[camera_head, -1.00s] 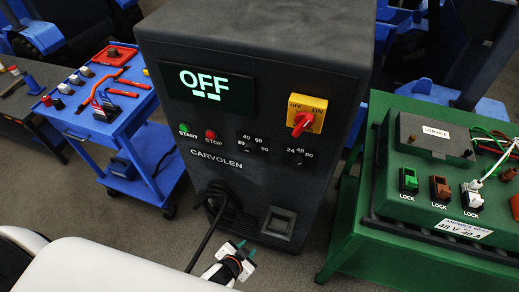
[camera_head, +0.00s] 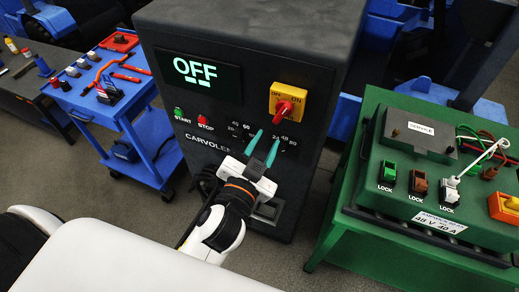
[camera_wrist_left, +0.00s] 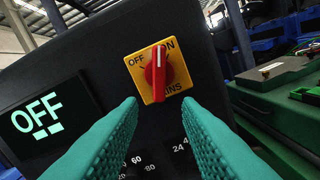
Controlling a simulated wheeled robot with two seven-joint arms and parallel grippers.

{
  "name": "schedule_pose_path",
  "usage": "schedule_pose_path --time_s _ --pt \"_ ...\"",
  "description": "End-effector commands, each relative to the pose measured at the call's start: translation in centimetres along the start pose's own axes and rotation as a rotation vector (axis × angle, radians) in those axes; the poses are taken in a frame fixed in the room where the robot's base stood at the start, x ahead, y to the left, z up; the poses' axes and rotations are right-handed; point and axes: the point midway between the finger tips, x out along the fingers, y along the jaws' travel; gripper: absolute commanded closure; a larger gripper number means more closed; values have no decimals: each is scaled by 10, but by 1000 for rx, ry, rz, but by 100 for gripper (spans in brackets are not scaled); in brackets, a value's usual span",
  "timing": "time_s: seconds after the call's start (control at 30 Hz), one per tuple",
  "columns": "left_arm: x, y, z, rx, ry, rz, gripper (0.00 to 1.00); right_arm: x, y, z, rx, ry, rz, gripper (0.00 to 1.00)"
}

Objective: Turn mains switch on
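The mains switch (camera_head: 287,105) is a red rotary knob on a yellow plate, marked OFF and ON, on the front of the dark charger cabinet. In the left wrist view the red knob (camera_wrist_left: 157,72) is straight ahead, and its white mark points up between the OFF and ON labels. My left gripper (camera_head: 264,143) is open and empty, its teal fingers pointing up at the panel below the switch. In the left wrist view the fingertips (camera_wrist_left: 160,103) are spread either side below the knob, apart from it. The display (camera_head: 207,77) reads OFF. My right gripper is not in view.
Green START (camera_head: 179,113) and red STOP (camera_head: 203,119) buttons sit left of my gripper; selector dials are partly behind it. A green bench (camera_head: 335,225) with a battery unit stands at right. A blue tool cart (camera_head: 92,112) stands at left.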

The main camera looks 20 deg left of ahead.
Motion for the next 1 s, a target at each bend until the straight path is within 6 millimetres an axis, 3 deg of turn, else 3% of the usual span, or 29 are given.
schedule_pose_path --time_s 0.3,0.5,1.0 --pt "46 1 2 1 1 1 69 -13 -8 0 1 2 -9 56" --pt "66 0 1 0 0 1 69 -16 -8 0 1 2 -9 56" --pt "77 2 2 0 -4 3 71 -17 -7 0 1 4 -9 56"
